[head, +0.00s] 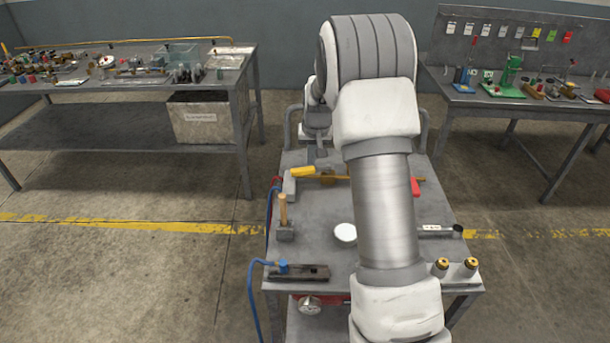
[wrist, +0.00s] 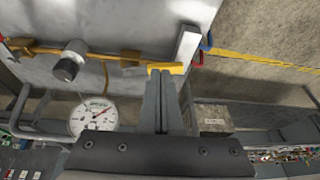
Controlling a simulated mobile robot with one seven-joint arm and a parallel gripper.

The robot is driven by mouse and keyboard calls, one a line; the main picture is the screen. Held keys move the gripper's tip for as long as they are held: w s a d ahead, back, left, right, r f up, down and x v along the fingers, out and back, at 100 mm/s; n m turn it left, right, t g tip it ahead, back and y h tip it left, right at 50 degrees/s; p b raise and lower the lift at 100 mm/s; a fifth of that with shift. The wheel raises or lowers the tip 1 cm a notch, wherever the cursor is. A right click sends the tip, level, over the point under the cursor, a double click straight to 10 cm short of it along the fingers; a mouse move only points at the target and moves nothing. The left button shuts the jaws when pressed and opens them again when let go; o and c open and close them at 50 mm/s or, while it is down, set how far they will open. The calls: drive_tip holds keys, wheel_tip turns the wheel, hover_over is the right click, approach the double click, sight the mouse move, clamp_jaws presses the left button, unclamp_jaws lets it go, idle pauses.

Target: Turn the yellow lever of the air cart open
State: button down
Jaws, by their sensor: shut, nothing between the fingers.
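The yellow lever (head: 303,171) lies near the back left of the air cart's grey top (head: 318,215), at the left end of a brass pipe (head: 340,178). In the wrist view the lever (wrist: 166,68) lies roughly sideways, right at my fingertips. My gripper (wrist: 160,76) is shut with nothing between its fingers. I cannot tell whether the fingertips touch the lever or only overlap it in the picture. In the head view my arm hides much of the pipe, and my gripper (head: 321,153) is partly seen behind the lever.
A pale grey block (wrist: 187,45) stands beside the lever. A round gauge (wrist: 93,115) and a grey knob (wrist: 68,65) are close to the pipe. A wooden-handled tool (head: 284,210), a white disc (head: 345,232) and a blue hose (head: 252,290) are on the cart's near side.

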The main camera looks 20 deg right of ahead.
sight(312, 171)
drive_tip(key=shift+n+t, duration=0.3)
drive_tip(key=shift+n, duration=0.6)
drive_tip(key=f, duration=0.6)
drive_tip(key=w+f, duration=0.1)
drive_tip(key=f, duration=0.2)
drive_tip(key=shift+w+a+f, duration=0.1)
drive_tip(key=shift+a, duration=0.25)
drive_tip(key=shift+w+d+f, duration=0.15)
drive_tip(key=shift+w, duration=0.85)
drive_tip(key=shift+w+d, duration=0.15)
drive_tip(key=shift+w, duration=0.9)
